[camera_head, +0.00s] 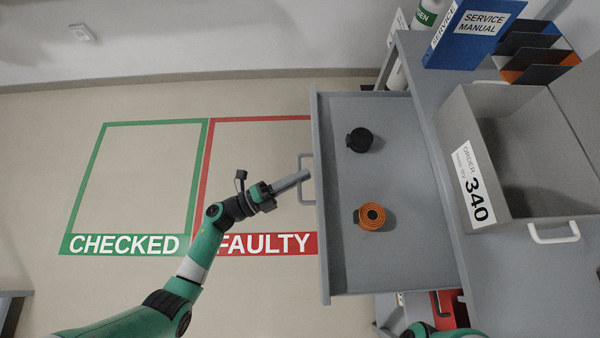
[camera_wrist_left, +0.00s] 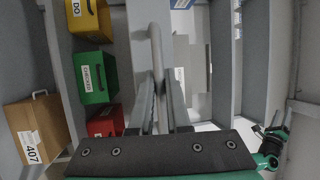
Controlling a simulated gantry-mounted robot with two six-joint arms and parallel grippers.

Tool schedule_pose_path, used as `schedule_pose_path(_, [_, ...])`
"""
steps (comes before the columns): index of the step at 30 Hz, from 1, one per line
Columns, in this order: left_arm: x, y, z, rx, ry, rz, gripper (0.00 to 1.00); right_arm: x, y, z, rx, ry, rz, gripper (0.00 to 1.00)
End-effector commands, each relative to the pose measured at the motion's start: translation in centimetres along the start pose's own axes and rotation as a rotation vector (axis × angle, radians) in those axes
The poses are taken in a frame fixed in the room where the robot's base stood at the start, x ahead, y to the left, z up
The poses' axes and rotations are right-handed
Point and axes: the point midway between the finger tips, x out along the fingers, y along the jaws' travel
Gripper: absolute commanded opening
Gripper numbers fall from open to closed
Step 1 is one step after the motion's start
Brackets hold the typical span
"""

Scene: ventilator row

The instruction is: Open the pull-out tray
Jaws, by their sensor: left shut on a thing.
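The grey pull-out tray (camera_head: 390,262) stands out from the grey bench toward the left in the head view. A black round item (camera_head: 359,140) and an orange round item (camera_head: 371,216) lie in it. Its pale handle (camera_head: 302,158) is on the left front face, and in the left wrist view the handle bar (camera_wrist_left: 156,50) runs down between my fingers. My left gripper (camera_head: 306,175) is shut on this handle. The finger pads (camera_wrist_left: 160,105) stand on either side of the bar. Part of my right arm shows in the left wrist view, too small to read its jaws.
A grey bin (camera_head: 478,110) marked 340 and a blue service manual (camera_head: 468,38) stand on the bench (camera_head: 520,290). Floor frames marked CHECKED (camera_head: 124,244) and FAULTY (camera_head: 264,243) lie left. The left wrist view shows yellow (camera_wrist_left: 88,18), green (camera_wrist_left: 96,78) and red (camera_wrist_left: 104,122) boxes.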

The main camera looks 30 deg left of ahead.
Motion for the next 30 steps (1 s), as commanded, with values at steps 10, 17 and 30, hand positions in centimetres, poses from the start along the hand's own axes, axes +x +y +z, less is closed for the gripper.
schedule_pose_path(10, [-0.09, 0.07, 0.08, -0.001, 0.000, 0.002, 0.00, 0.01, -0.01, -0.01, 0.000, 0.000, 0.000, 0.50])
schedule_pose_path(17, [-0.08, 0.06, 0.05, -0.001, 0.001, 0.002, 0.44, 0.01, -0.01, -0.01, 0.000, 0.000, 0.000, 0.50])
schedule_pose_path(30, [-0.08, 0.01, 0.03, -0.001, 0.002, 0.001, 0.45, 0.02, -0.01, -0.02, 0.000, 0.000, 0.000, 0.50])
